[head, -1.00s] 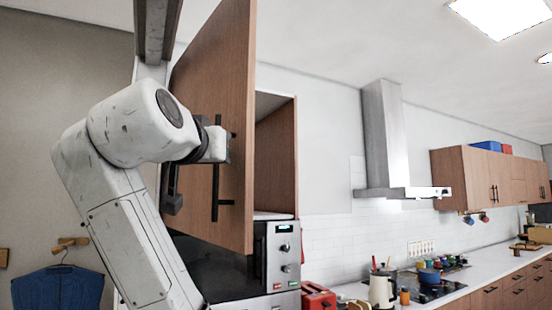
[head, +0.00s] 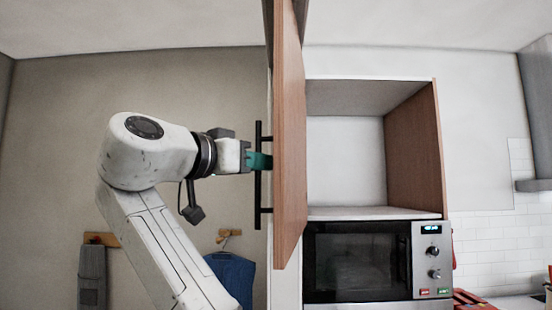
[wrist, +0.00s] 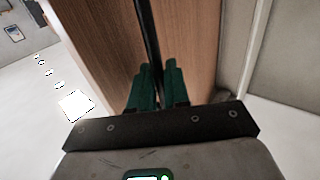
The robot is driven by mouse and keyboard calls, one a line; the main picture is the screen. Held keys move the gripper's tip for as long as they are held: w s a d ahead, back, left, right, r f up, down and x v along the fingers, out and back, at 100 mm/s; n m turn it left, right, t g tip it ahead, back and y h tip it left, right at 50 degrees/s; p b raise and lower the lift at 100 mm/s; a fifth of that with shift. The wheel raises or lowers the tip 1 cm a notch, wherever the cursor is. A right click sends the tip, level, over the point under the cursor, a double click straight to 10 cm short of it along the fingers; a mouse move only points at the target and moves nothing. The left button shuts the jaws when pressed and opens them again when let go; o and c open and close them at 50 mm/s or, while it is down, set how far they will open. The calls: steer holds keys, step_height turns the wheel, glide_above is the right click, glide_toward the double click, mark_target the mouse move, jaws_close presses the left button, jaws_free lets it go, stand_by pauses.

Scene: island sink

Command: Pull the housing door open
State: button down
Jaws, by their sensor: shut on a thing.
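The wooden housing door (head: 289,150) stands wide open, seen nearly edge-on in the head view. Its long black vertical bar handle (head: 258,190) is on the door's left face. My gripper (head: 262,162) reaches it from the left with green fingers shut on the handle near its middle. In the wrist view the fingers (wrist: 157,85) close around the black handle (wrist: 149,40), with the wood door (wrist: 100,40) behind. The housing's inside (head: 345,155) is in plain view and empty.
A microwave oven (head: 355,262) sits below the open compartment. A range hood (head: 535,110) is at the far right. Clothes (head: 232,275) hang from wall pegs at the lower left.

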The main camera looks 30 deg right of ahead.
steer(key=shift+w+a+r+m+g, duration=0.15)
steer(key=shift+w+a, duration=0.1)
steer(key=shift+w, duration=0.15)
steer(key=shift+w+a+m+g, duration=0.15)
steer(key=shift+w+a, duration=0.1)
steer(key=shift+w, duration=0.15)
steer(key=c, duration=1.4)
jaws_free()
steer(key=shift+d, duration=0.15)
steer(key=shift+c, duration=0.2)
steer(key=shift+o, duration=0.5)
steer(key=shift+w+d, duration=0.15)
steer(key=shift+d, duration=0.05)
steer(key=shift+a, duration=0.35)
steer(key=shift+a, duration=0.15)
steer(key=b+v, duration=0.2)
steer(key=v, duration=0.8)
steer(key=shift+s+a+f, duration=0.2)
steer(key=shift+a+f, duration=0.05)
